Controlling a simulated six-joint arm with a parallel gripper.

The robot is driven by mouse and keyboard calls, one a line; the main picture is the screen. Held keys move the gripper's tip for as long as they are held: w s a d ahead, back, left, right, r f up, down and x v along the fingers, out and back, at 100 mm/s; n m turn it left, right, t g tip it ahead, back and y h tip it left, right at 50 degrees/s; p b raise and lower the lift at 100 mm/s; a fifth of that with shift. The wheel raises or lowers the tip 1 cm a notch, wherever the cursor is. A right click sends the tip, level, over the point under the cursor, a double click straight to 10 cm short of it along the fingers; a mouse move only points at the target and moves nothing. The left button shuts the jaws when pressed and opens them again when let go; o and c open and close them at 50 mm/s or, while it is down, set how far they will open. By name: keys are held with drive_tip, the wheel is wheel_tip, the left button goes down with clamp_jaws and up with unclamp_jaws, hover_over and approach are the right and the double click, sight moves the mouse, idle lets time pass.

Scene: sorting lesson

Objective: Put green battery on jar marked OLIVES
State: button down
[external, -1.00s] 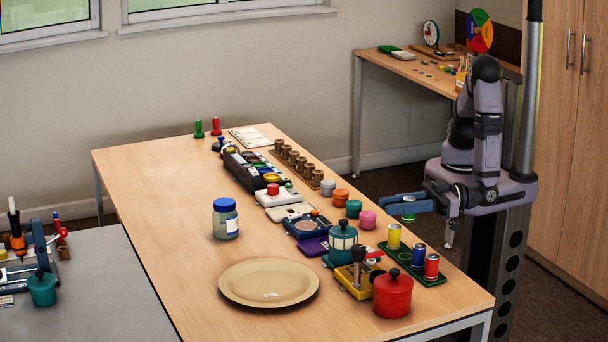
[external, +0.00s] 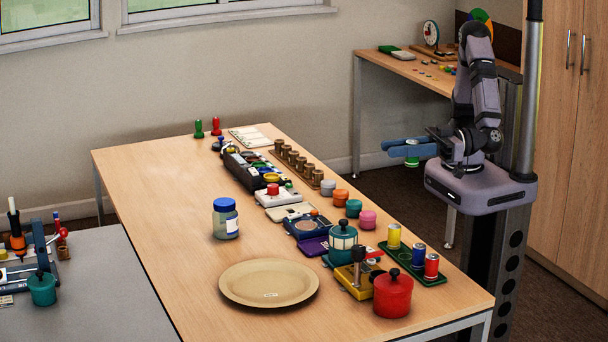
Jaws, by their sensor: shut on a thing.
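The green battery (external: 412,162) is between the blue fingers of my gripper (external: 410,150), which is shut on it. Only a small part of the battery shows below the fingers. My gripper is in the air beyond the right long edge of the table, above the floor. A clear jar (external: 226,224) with a blue lid stands upright on the left middle of the table, far from my gripper. It has a white label whose writing is too small to read. The lid's top is bare.
A green tray (external: 433,280) holds a yellow, a blue and a red battery. Small coloured pots, devices and a red pot (external: 392,294) line the table's right side. A tan plate (external: 240,287) lies in front of the jar. The table left of the jar is clear.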

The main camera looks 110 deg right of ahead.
drive_tip(key=w+d+r+n+y+b, duration=0.15)
drive_tip(key=w+d, duration=0.25)
drive_tip(key=w, duration=0.9)
drive_tip(key=w+d+r+b, duration=0.1)
drive_tip(key=w+d+b, duration=0.15)
drive_tip(key=w, duration=1.05)
drive_tip(key=w+d+f+m+h+b, duration=0.1)
drive_tip(key=w+d, duration=0.4)
drive_tip(key=d, duration=0.7)
drive_tip(key=w+d+f+m+h, duration=0.1)
drive_tip(key=w+d, duration=0.4)
drive_tip(key=d, duration=0.7)
wheel_tip(320, 180, down, 15)
drive_tip(key=shift+f+n+y, duration=0.25)
drive_tip(key=shift+f, duration=0.1)
drive_tip(key=c, duration=1.4)
unclamp_jaws()
drive_tip(key=shift+c, duration=0.2)
